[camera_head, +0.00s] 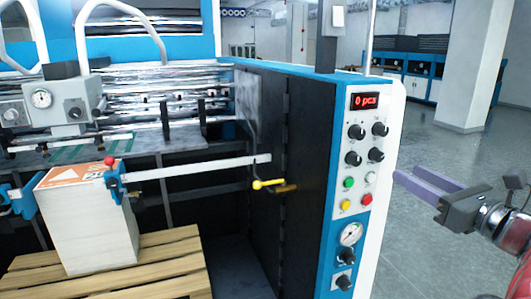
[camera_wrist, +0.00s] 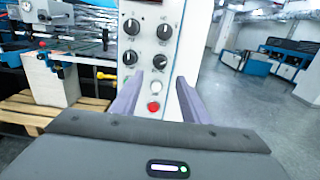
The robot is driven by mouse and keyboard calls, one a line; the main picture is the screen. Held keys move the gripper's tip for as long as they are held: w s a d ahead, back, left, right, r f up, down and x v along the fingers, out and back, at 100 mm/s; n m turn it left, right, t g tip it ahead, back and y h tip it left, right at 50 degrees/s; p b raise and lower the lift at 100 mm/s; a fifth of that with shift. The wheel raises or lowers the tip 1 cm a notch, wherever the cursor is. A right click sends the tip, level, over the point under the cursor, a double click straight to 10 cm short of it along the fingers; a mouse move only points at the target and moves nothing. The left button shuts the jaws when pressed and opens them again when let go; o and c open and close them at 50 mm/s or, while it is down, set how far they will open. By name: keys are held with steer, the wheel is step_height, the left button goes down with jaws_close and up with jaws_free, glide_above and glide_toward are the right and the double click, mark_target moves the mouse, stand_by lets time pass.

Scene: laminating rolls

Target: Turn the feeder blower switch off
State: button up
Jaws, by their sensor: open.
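The control panel (camera_head: 382,98) is on the end of the blue and white machine. It has black knobs (camera_head: 354,158), a green button (camera_head: 348,183), a white button (camera_head: 369,172), a yellow button (camera_head: 345,205) and a red button (camera_head: 366,199). Below are a gauge (camera_head: 351,234) and two black rotary switches (camera_head: 344,254) (camera_head: 344,281). I cannot read which one is the feeder blower switch. My gripper (camera_head: 410,176) is open and empty, right of the panel and apart from it. In the wrist view, the white button (camera_wrist: 156,87) and red button (camera_wrist: 153,106) show between its purple fingers (camera_wrist: 157,92).
A red display (camera_head: 365,101) reads "0 pcs". A yellow-knobbed lever (camera_head: 268,184) sticks out left of the panel. A paper stack (camera_head: 95,235) stands on a wooden pallet (camera_head: 160,270) at the left. A pillar (camera_head: 472,65) stands behind; the grey floor at the right is clear.

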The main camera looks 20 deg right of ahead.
mark_target(381, 158)
steer(key=shift+w+a, duration=0.15)
steer(key=shift+w, duration=4.45)
steer(key=shift+c, duration=0.5)
jaws_close()
